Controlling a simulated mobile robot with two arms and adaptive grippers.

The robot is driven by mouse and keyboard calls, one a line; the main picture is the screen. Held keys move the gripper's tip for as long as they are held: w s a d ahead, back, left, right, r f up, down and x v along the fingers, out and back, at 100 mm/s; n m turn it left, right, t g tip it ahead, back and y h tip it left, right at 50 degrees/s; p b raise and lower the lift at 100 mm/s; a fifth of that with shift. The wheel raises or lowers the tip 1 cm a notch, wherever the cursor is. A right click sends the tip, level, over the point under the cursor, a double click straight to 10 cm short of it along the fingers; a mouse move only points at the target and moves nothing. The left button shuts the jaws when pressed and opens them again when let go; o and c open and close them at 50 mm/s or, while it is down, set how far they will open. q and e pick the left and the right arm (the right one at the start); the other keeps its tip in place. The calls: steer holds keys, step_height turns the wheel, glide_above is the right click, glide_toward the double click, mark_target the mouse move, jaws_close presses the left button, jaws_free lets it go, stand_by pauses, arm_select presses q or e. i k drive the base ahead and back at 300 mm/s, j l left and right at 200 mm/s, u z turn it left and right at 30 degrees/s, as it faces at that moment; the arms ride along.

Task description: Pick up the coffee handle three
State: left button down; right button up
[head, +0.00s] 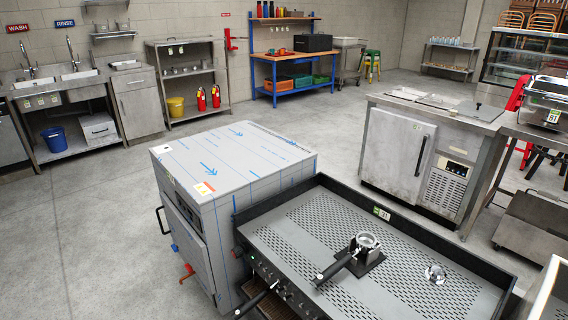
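A coffee handle (336,265) with a black grip lies on the perforated steel top (310,222) of the wide machine at the lower right. Its metal head rests at a dark block with a round metal ring (367,241). The grip points toward the front left, over the front edge. A second black grip (255,301) sticks out low at the machine's front, and its head is hidden. No number three is readable on either handle. Neither of my grippers is in view.
A small metal piece (435,273) sits on the perforated top, to the right. A raised dark rim surrounds that top, with a tag (381,213) on the back rim. A film-wrapped steel cabinet (235,160) stands close at left. Open floor (100,235) lies further left.

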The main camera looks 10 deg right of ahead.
mark_target(334, 269)
steer(key=z, duration=1.05)
steer(key=k+j+z, duration=0.15)
steer(key=k+z, duration=0.65)
